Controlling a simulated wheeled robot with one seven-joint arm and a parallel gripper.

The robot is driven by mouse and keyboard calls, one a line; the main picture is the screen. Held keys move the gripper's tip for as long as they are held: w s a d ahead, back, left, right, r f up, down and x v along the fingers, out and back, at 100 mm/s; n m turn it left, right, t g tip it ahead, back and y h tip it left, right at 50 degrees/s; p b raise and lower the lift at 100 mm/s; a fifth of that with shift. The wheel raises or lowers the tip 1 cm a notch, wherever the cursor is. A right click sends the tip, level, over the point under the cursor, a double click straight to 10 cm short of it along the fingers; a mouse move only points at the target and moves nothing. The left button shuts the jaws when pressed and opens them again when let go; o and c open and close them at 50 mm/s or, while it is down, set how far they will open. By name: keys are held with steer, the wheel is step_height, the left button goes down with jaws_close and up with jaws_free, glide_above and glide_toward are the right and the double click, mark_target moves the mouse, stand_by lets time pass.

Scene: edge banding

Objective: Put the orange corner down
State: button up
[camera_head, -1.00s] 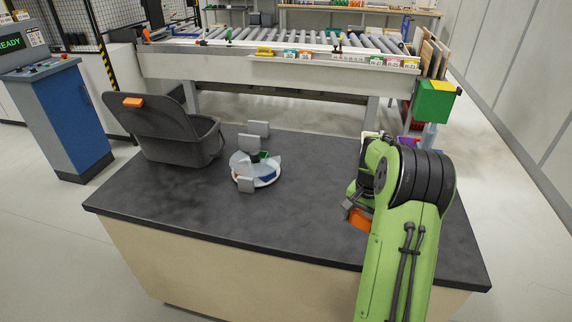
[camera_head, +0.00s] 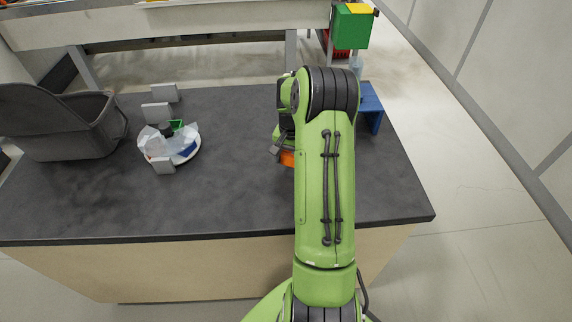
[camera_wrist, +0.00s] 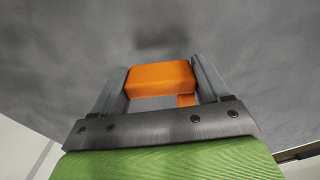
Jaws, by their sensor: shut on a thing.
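The orange corner (camera_wrist: 160,79) sits between the two fingers of my gripper (camera_wrist: 162,82) in the wrist view. My gripper is shut on it. Dark grey table top fills the view beyond it, with a soft shadow; I cannot tell the exact gap to the table. In the head view a bit of the orange corner (camera_head: 287,158) shows left of my green arm, over the right part of the table (camera_head: 235,195). The arm hides most of my gripper there.
A grey bin (camera_head: 60,130) stands at the table's left. A white plate (camera_head: 188,154) with wrappers and grey blocks (camera_head: 157,113) lies right of it. A blue stand (camera_head: 370,105) is at the back right. The table's middle is clear.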

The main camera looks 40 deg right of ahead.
mark_target(291, 166)
steer(key=shift+s+a+f+b, duration=0.1)
steer(key=shift+f+b, duration=0.3)
steer(key=shift+f, duration=1.45)
steer(key=o, duration=1)
steer(key=shift+r, duration=0.1)
